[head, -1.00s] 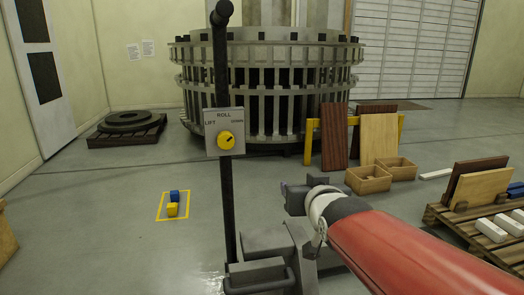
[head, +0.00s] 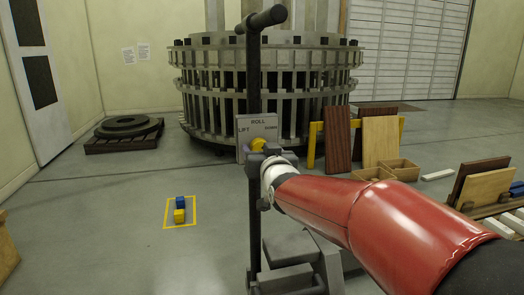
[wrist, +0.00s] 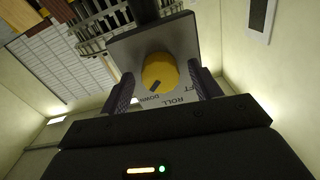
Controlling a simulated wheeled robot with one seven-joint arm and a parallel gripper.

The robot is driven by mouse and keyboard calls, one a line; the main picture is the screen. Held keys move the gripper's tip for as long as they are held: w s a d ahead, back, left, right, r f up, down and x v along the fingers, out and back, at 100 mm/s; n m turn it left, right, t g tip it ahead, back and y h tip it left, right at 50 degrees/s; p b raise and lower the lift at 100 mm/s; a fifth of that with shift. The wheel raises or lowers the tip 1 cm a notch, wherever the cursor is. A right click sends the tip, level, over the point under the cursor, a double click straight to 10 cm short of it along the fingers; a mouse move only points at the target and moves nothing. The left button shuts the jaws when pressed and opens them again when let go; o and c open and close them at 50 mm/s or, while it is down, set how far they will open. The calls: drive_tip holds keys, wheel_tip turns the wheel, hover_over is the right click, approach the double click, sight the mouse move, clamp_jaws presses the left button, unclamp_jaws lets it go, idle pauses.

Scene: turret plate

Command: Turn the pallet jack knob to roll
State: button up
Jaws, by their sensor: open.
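The yellow round knob (wrist: 160,70) sits on the grey label plate (head: 250,124) of the pallet jack handle (head: 254,200). The knob's dark mark points towards DOWN in the wrist view. My gripper (wrist: 163,88) is open, its two fingers on either side of the knob in the picture. I cannot tell whether they touch it. In the head view the knob (head: 259,145) is partly hidden by my gripper.
A large grey ring structure (head: 300,64) stands behind. Wooden boards (head: 338,139) and open boxes (head: 400,170) are at right. A yellow floor square (head: 194,212) holds blue and yellow blocks at left.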

drive_tip(key=c, duration=1)
drive_tip(key=shift+f+b, duration=0.15)
drive_tip(key=shift+b, duration=0.25)
drive_tip(key=n+b, duration=0.4)
drive_tip(key=n, duration=0.5)
drive_tip(key=shift+n, duration=0.3)
